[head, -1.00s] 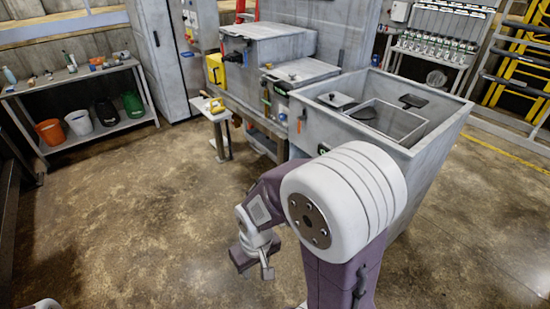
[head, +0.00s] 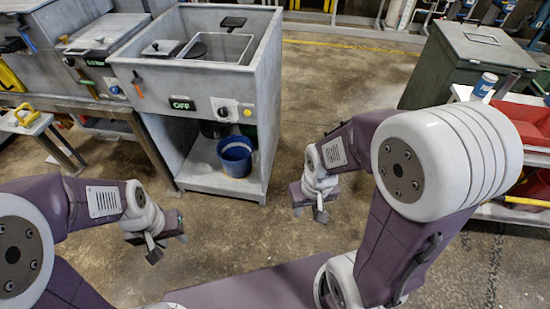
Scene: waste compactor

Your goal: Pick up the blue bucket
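The blue bucket (head: 235,157) stands upright on the low shelf of the grey compactor cabinet (head: 205,98), below the panel with the green OFF sign. Its rim is open at the top and its front side shows. My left gripper (head: 154,248) hangs over the floor in front of and to the left of the cabinet, well apart from the bucket. My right gripper (head: 320,212) hangs over the floor to the right of the cabinet, also apart from the bucket. Both grippers point down and seem empty. The gaps between their fingers are too small to make out.
Dark items, partly hidden, stand behind the bucket in the cabinet. A small stand with a yellow-handled tool (head: 24,117) is at the left. A dark green bin (head: 470,65) and a red-bin cart (head: 520,120) stand at the right. The floor before the cabinet is clear.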

